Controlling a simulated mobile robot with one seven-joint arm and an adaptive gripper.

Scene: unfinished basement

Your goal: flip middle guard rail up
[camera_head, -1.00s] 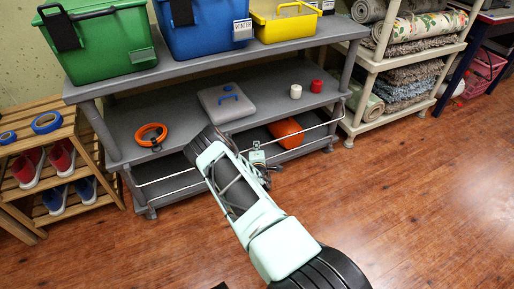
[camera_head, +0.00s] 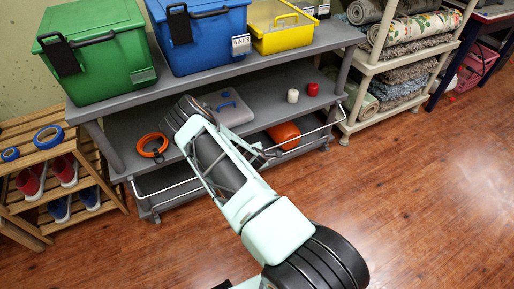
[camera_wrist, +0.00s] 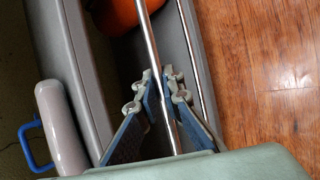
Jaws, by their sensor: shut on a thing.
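The guard rail is a thin silver bar (camera_head: 308,139) along the front of the grey shelf unit's lower level. My arm covers its middle part in the head view. In the wrist view the rail (camera_wrist: 152,38) runs lengthwise between the blue-grey fingers of my gripper (camera_wrist: 165,88), which are shut on it. In the head view my gripper (camera_head: 262,154) is small and partly hidden behind my arm, at the front of the shelf unit. A second thin silver rod (camera_wrist: 190,45) runs to the right of the held bar in the wrist view.
An orange object (camera_head: 284,135) lies behind the rail. Bins stand above. A wooden shoe rack (camera_head: 40,145) is left; the floor (camera_head: 420,190) is clear.

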